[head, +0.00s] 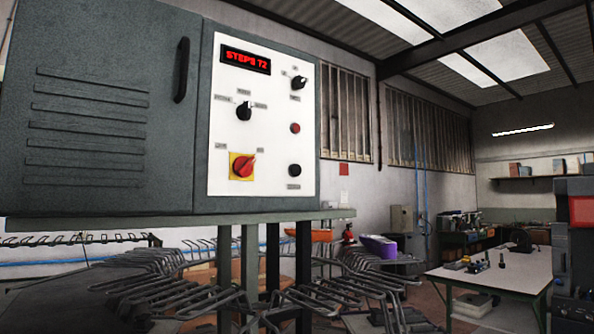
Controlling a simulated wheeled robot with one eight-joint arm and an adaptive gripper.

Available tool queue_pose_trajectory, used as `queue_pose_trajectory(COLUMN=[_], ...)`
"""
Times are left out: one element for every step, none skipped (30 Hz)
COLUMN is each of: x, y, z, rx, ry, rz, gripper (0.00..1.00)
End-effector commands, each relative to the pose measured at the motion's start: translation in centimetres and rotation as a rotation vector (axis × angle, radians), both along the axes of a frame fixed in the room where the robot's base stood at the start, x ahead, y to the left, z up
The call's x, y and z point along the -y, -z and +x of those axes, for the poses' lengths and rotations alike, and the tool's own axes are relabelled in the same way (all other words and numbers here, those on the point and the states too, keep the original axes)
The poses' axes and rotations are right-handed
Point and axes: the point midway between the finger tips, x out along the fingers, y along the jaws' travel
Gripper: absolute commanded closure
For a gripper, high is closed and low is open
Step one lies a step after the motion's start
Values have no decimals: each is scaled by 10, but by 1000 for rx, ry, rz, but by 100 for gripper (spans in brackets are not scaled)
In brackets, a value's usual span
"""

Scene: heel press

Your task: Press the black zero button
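A white control panel (218,130) is set in the front of a grey-green machine cabinet, left of centre in the head view. My gripper is not in view, and nothing covers the black button.
The panel also bears a red display reading "STEPS 72" (246,60), two black selector knobs (299,82), (244,111) and a red rotary switch (243,167) on yellow. Below are wire racks (340,285). A white-topped workbench (495,270) stands right.

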Motion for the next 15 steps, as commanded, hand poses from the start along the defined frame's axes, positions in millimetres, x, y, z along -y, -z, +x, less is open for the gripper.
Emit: queue_pose_trajectory(x=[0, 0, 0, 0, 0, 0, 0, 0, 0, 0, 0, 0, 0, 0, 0], y=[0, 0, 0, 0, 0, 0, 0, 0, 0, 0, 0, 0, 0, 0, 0], z=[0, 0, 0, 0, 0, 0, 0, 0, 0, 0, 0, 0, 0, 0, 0], rx=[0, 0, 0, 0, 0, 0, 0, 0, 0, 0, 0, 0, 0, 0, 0], ry=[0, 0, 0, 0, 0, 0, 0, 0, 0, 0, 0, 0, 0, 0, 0], rz=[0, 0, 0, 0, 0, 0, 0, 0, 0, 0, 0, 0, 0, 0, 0], gripper=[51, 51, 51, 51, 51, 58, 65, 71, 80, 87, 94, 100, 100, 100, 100])
